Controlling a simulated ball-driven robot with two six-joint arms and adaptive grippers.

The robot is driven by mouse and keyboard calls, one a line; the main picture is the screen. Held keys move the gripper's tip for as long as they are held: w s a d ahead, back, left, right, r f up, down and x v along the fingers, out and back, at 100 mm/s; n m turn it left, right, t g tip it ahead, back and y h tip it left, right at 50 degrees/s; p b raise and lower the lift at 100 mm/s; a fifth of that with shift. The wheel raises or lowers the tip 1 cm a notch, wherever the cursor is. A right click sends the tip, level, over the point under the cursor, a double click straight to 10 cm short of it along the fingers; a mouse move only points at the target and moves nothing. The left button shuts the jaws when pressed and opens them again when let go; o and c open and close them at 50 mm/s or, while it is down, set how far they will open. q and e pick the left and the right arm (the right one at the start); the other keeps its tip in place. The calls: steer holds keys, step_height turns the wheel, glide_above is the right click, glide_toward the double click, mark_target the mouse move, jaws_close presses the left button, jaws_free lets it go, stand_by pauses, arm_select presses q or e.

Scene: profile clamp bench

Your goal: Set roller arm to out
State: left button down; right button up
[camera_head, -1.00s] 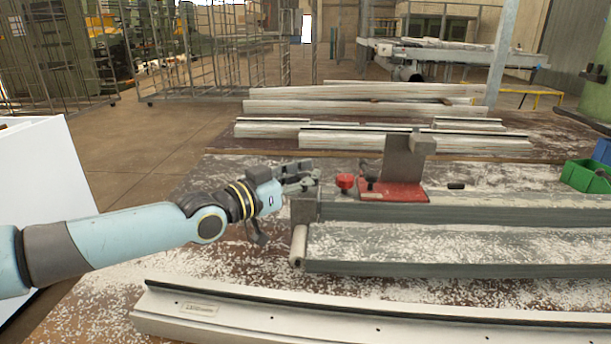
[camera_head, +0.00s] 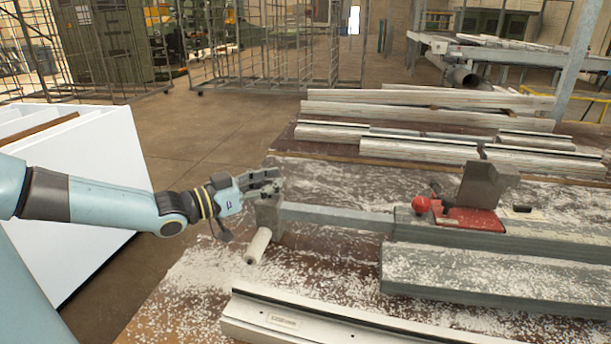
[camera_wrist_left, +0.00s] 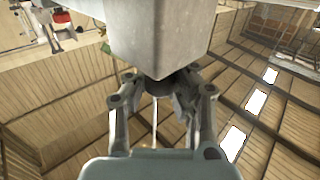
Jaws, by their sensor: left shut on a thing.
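The roller arm (camera_head: 335,218) is a grey bar that extends left out of the grey bench profile (camera_head: 470,236). At its outer end is a grey block (camera_head: 268,214) with a pale roller (camera_head: 258,246) below it, clear of the bench body. My left gripper (camera_head: 270,184) is at the top of this end block and is shut on it. In the left wrist view the block (camera_wrist_left: 160,38) fills the top middle, with the fingers (camera_wrist_left: 160,90) against its lower end. The exact finger contact is partly hidden. My right gripper is not in view.
A red clamp base (camera_head: 470,218) with a red knob (camera_head: 421,204) and a grey upright block (camera_head: 487,184) sits on the bench profile. A long white profile (camera_head: 300,318) lies in front. Several profiles lie behind. A white bin (camera_head: 110,165) stands at the left.

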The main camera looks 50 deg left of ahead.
arm_select(q)
steer(key=s+a, duration=0.2)
steer(key=s, duration=0.1)
steer(key=shift+a+f, duration=0.35)
steer(key=shift+a, duration=0.05)
steer(key=c, duration=1.7)
jaws_free()
steer(key=o, duration=0.4)
steer(key=shift+s+d+r, duration=0.1)
steer(key=shift+s+r, duration=0.1)
steer(key=shift+s, duration=0.1)
steer(key=shift+o, duration=1)
steer(key=shift+w, duration=0.2)
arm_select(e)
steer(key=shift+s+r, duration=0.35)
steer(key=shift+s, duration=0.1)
arm_select(q)
steer(key=shift+p, duration=0.3)
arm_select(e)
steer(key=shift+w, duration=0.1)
arm_select(q)
steer(key=s+a, duration=0.1)
steer(key=s, duration=1.1)
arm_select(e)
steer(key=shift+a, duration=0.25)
